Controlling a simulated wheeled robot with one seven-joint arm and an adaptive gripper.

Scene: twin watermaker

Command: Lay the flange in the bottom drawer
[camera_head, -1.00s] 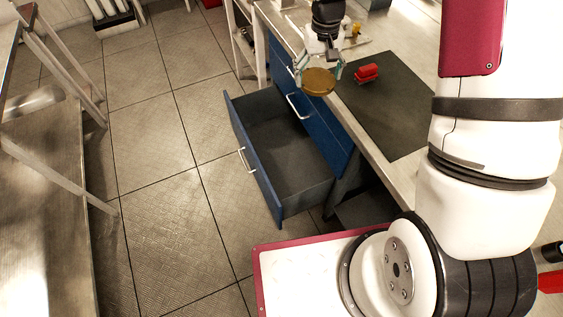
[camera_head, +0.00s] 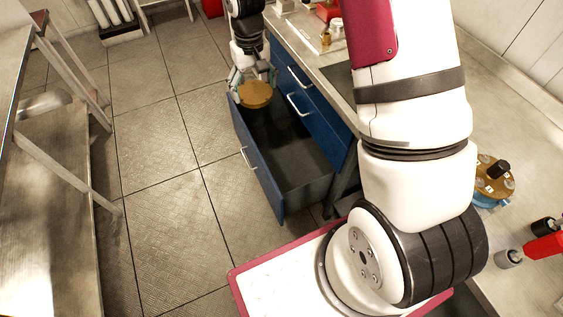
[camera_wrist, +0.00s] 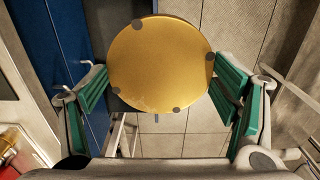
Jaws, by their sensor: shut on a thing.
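The flange is a round, brass-coloured disc (camera_head: 255,94) with several dark spots near its rim. My gripper (camera_head: 253,84) is shut on it and holds it above the far end of the open bottom drawer (camera_head: 300,172). In the wrist view the flange (camera_wrist: 161,64) sits between the green-padded fingers (camera_wrist: 162,92) and hides much of what lies below. The drawer is blue outside with a dark grey inside, pulled out from the cabinet, and the visible part of it is empty. Its front panel has a pale handle.
The blue cabinet (camera_head: 318,128) stands right of the drawer, with closed drawers above. The worktop (camera_head: 300,38) carries small parts. A similar brass-topped part (camera_head: 492,178) stands at the right. A metal bench (camera_head: 50,200) is at the left. Tiled floor (camera_head: 165,200) lies clear between.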

